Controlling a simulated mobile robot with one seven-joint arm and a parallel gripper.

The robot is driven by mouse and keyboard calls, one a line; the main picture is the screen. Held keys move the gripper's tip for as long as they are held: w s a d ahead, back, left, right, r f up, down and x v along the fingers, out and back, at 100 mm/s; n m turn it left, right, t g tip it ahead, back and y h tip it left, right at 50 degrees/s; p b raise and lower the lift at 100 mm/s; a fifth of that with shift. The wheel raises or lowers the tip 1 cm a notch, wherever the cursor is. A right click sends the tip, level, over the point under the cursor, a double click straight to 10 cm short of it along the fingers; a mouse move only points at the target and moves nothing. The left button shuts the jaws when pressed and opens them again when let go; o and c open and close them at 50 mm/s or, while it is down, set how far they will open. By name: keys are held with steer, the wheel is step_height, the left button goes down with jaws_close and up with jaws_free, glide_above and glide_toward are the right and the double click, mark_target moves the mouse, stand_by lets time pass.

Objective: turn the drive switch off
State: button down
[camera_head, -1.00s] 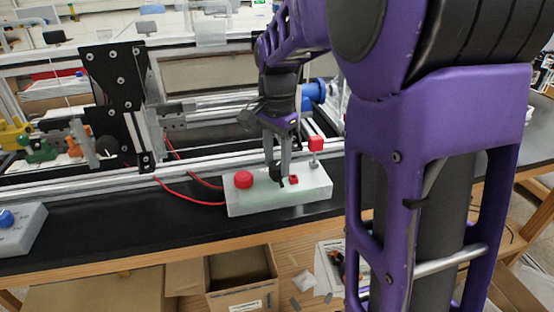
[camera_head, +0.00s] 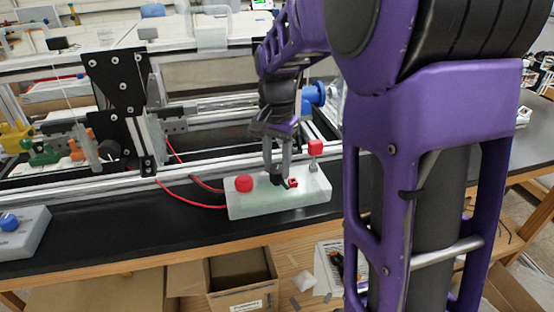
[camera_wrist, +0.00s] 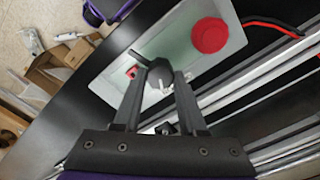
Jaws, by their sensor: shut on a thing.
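The control box (camera_head: 245,206) is pale and stands on the black bench top near its front edge. It carries a round red button (camera_head: 244,183) at its left and a small red switch (camera_head: 293,183) right of my gripper. A dark knob (camera_wrist: 157,88) shows between my fingers in the wrist view, with a thin dark bar at its upper left. My gripper (camera_head: 278,170) points down at the middle of the box and is shut on this knob. The wrist view shows my fingertips (camera_wrist: 160,76) on either side of it. No label is readable, so I cannot tell which control is the drive switch.
A red-topped post (camera_head: 315,148) rises at the box's right end. Red cables (camera_head: 190,200) run behind its left side to the extrusion frame (camera_head: 110,186). A grey box with a blue knob (camera_head: 9,222) is far left. The bench between the two boxes is clear.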

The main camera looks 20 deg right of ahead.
steer(key=n+p, duration=0.1)
steer(key=n, duration=0.2)
steer(key=shift+r+n+p, duration=0.15)
steer(key=shift+n+p, duration=0.15)
steer(key=shift+n, duration=0.1)
steer(key=n+p, duration=0.1)
steer(key=n, duration=0.2)
steer(key=shift+n, duration=0.3)
steer(key=n+p, duration=0.2)
steer(key=n, duration=0.2)
steer(key=shift+n+p, duration=0.35)
steer(key=shift+n, duration=1.25)
steer(key=shift+c, duration=2.3)
jaws_free()
